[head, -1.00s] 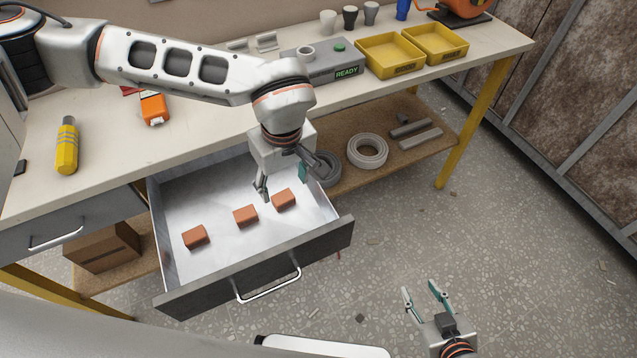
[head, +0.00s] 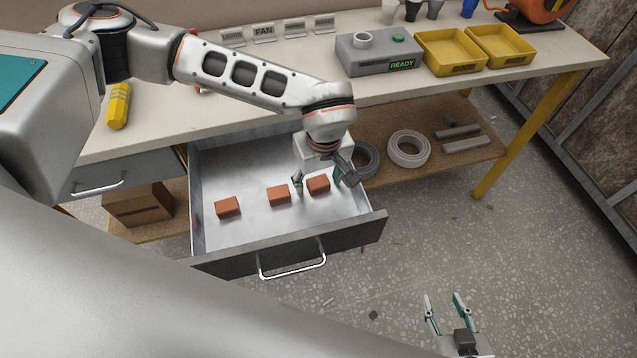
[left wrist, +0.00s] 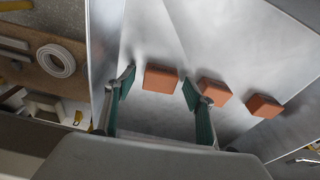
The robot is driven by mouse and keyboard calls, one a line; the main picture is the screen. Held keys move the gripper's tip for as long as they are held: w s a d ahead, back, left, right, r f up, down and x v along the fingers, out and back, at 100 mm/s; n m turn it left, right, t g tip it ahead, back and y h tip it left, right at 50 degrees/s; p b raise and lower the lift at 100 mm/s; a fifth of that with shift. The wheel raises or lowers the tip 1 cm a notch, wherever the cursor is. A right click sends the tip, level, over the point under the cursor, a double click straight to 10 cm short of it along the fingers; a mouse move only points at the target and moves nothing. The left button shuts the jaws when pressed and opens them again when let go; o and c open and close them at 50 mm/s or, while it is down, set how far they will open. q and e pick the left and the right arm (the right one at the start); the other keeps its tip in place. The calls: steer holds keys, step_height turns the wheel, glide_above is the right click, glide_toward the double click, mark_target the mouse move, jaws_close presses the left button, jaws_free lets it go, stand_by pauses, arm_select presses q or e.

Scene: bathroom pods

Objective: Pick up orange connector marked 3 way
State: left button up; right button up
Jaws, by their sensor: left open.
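Three orange connectors lie in a row in the open drawer (head: 235,172): a left one (head: 228,207), a middle one (head: 278,196) and a right one (head: 318,184). No marking is readable on any of them. My left gripper (head: 321,183) is open over the drawer, around the right connector as seen from the head. In the left wrist view the nearest connector (left wrist: 161,78) lies just beyond and between the open fingertips (left wrist: 157,84), apparently untouched. The other two lie to its right. My right gripper (head: 446,304) is open and empty over the floor at the lower right.
The workbench (head: 240,106) above the drawer holds a grey box with a READY display (head: 378,54), two yellow trays (head: 450,52) and a yellow tool (head: 118,106). Coils (head: 408,149) lie on the lower shelf. The drawer's front panel (head: 290,246) stands in front of the connectors.

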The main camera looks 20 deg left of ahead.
arm_select(q)
steer(key=c, duration=1)
